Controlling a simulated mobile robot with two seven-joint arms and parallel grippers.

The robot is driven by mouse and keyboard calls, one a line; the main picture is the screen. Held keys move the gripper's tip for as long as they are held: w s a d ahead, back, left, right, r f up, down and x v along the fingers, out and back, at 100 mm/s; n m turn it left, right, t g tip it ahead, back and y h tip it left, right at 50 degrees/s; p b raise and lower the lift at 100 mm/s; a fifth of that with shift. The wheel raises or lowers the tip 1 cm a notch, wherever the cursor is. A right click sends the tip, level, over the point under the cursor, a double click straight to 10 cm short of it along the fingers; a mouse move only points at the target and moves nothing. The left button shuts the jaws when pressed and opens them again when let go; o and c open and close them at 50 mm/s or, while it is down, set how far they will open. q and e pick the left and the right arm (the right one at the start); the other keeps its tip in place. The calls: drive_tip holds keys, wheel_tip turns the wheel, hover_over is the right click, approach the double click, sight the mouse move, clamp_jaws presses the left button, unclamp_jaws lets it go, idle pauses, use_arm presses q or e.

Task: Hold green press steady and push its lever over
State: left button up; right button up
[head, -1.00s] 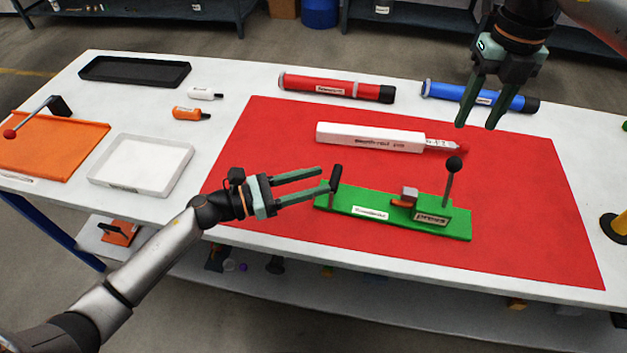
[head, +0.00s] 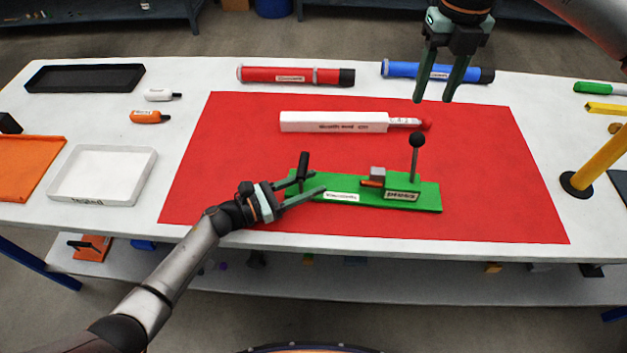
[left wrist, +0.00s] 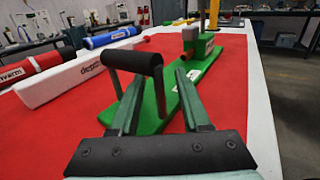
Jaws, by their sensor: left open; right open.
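The green press (head: 345,198) lies on the red mat (head: 500,190), with a black handle (head: 303,166) at its left end and a lever with a black ball knob (head: 416,141) standing upright near its right end. My left gripper (head: 310,187) is open at the press's left end. In the left wrist view the black handle (left wrist: 130,62) stands between the open fingers (left wrist: 155,105), and the press base (left wrist: 160,105) runs away beyond them. Whether the fingers touch the handle I cannot tell. My right gripper (head: 434,100) is open and empty, above the mat's far edge, up from the lever knob.
A white box-shaped tube (head: 335,122) lies behind the press. A red tube (head: 295,76) and a blue tube (head: 435,72) lie along the back. A white tray (head: 103,175) stands left, a yellow post (head: 600,160) right. The mat's right part is clear.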

use_arm(q)
drive_tip(key=shift+w+d, duration=0.3)
drive_tip(key=shift+d, duration=0.3)
clamp_jaws()
idle(1.1)
